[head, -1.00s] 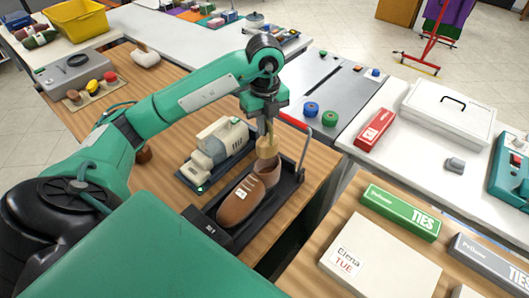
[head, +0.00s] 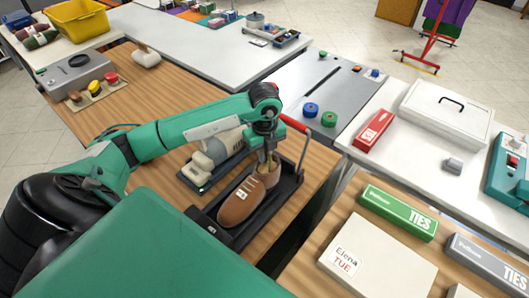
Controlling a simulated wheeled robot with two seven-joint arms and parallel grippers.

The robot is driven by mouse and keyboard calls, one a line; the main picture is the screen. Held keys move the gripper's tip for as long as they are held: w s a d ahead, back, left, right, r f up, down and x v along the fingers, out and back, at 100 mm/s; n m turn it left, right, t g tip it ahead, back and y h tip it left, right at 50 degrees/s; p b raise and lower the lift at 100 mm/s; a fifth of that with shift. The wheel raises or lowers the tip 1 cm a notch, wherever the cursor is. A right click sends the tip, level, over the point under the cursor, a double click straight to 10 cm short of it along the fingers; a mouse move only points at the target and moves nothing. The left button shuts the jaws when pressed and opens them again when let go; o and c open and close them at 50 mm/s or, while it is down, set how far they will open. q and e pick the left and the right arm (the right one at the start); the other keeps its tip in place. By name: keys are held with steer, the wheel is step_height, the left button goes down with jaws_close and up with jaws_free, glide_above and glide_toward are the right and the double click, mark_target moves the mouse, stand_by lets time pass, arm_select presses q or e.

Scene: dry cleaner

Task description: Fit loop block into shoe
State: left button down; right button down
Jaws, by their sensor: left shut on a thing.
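The brown shoe (head: 241,202) lies in a black tray (head: 222,234) on the wooden table, its toe toward me. My left gripper (head: 266,154) points down over the heel end of the shoe. It is shut on the tan wooden loop block (head: 267,167), which is at the shoe's opening. The arm and the shoe's rim hide part of the block, so I cannot tell how deep it sits. My right gripper is not in view.
A cream machine (head: 220,150) on a dark base stands close left of the tray. A red-tipped lever (head: 297,125) rises at the tray's far right. A green ties box (head: 399,212) and a white name box (head: 377,255) lie at the right.

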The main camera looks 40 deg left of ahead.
arm_select(q)
steer(key=shift+f+b, duration=0.35)
steer(key=shift+f, duration=0.05)
steer(key=c, duration=1.5)
jaws_free()
steer(key=shift+c, duration=0.2)
steer(key=shift+r, duration=0.1)
steer(key=shift+r+p, duration=0.3)
steer(key=shift+p, duration=0.1)
step_height(320, 180, up, 11)
steer(key=shift+f+b, duration=0.15)
steer(key=shift+b, duration=1)
steer(key=shift+r, duration=0.75)
